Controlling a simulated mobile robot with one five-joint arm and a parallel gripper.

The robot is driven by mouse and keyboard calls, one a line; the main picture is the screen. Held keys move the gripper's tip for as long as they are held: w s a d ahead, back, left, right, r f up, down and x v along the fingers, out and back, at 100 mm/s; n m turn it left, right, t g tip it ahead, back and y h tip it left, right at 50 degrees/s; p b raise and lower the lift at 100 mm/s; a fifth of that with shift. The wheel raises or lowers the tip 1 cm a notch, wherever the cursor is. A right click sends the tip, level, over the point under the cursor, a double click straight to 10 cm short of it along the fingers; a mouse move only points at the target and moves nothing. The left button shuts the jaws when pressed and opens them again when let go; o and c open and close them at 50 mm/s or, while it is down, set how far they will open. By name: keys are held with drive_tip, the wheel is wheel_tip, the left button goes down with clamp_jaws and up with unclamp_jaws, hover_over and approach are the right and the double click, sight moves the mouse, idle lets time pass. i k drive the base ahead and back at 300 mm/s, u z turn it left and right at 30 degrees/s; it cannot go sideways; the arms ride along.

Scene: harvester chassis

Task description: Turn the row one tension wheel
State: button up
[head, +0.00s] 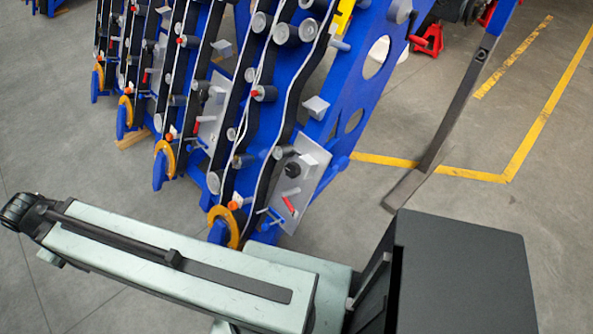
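The blue harvester chassis (352,95) stands at the upper middle, with several slanted rows of black belts and grey rollers. The nearest row, at the right, has a light grey plate (312,172) with a dark round knob (292,170) and a red handle (288,205). An orange ring (225,228) sits at this row's lower end, partly hidden behind my arm. I cannot tell for sure which part is the row one tension wheel. My pale green arm link reaches across the lower left to a black joint at its left end. My gripper is not in view.
Other rows recede to the left, each with an orange ring (165,160) at its foot. A dark slanted leg (455,112) meets the floor at the right. Yellow lines (545,110) mark the grey floor. Open floor lies at the left and far right.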

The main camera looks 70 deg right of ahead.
sight(293, 169)
drive_tip(key=z, duration=3.8)
drive_tip(key=k, duration=1.15)
drive_tip(key=u, duration=0.85)
drive_tip(key=i, duration=1)
drive_tip(key=u, duration=0.05)
